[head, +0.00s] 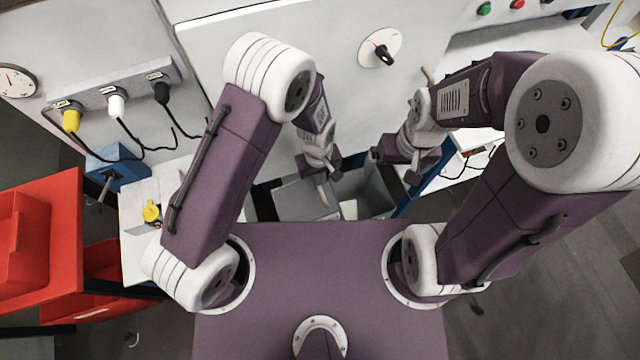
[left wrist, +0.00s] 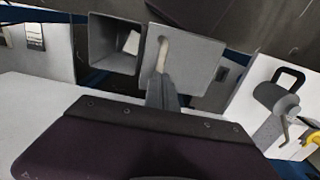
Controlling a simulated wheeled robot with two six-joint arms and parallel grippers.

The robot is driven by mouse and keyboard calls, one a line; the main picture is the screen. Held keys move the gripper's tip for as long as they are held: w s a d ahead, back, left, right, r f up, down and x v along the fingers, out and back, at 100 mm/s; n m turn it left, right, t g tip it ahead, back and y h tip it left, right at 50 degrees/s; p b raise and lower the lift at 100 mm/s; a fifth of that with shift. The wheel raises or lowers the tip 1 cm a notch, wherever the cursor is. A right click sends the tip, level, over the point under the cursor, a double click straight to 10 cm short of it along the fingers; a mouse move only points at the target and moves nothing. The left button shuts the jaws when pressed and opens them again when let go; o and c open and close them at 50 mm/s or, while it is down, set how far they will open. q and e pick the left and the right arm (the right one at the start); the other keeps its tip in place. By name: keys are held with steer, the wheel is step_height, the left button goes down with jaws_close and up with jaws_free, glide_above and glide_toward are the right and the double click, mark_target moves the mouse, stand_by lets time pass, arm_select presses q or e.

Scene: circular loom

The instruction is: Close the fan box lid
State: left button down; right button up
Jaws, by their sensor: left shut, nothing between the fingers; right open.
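The fan box (head: 375,190) is a grey open-topped box in front of my body. Its opening also shows in the left wrist view (left wrist: 113,45), with a small white piece inside. The lid (head: 296,200) is a flat grey panel folded out to the left of the opening; it also shows in the left wrist view (left wrist: 195,62). A pale, thin bar (left wrist: 162,55) stands against the lid. My left gripper (head: 320,178) is shut and empty, its tips close to the lid and bar; contact cannot be told. My right gripper (head: 394,168) is open and empty above the box's right side.
A white panel with a dial (head: 380,48) rises behind the box. Red bins (head: 30,240) stand at the far left. Blue frame bars (head: 412,192) flank the box.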

arm_select(q)
glide_above(326, 193)
steer(key=a, duration=0.2)
steer(key=f, duration=0.4)
steer(key=shift+s+f, duration=0.2)
steer(key=shift+f, duration=0.2)
steer(key=f, duration=0.1)
steer(key=d+f+b, duration=0.2)
steer(key=f, duration=0.1)
steer(key=shift+w, duration=0.3)
steer(key=shift+d+f, duration=0.1)
steer(key=shift+d, duration=0.05)
steer(key=shift+s, duration=0.1)
